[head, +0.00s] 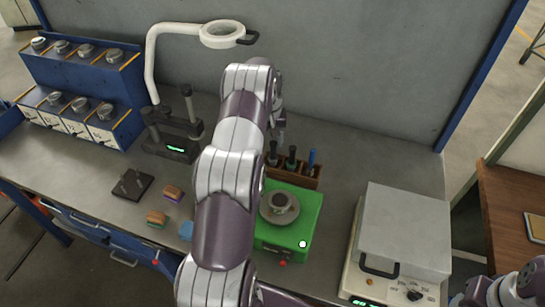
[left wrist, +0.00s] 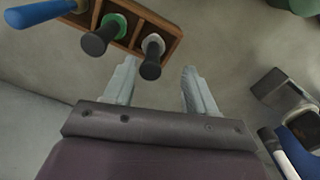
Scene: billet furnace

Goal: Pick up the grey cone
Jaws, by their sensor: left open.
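The piece with a pale grey collar (left wrist: 152,58) stands at one end, beside a green one (left wrist: 103,35) and a blue one (left wrist: 45,12). The grey piece best fits the grey cone; its lower part is hidden in the rack. My left gripper (left wrist: 159,68) is open and empty. Its fingers point toward the bench, with the grey piece's handle end close to the left finger; contact cannot be told. My right gripper is out of view.
A green box (head: 310,215) with a round grey dish (head: 266,212) stands in front of the rack. A grey furnace-like box (head: 408,225) is at right. A magnifier lamp (head: 222,34), a dark stand (head: 170,145) and a blue rack (head: 85,70) are left.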

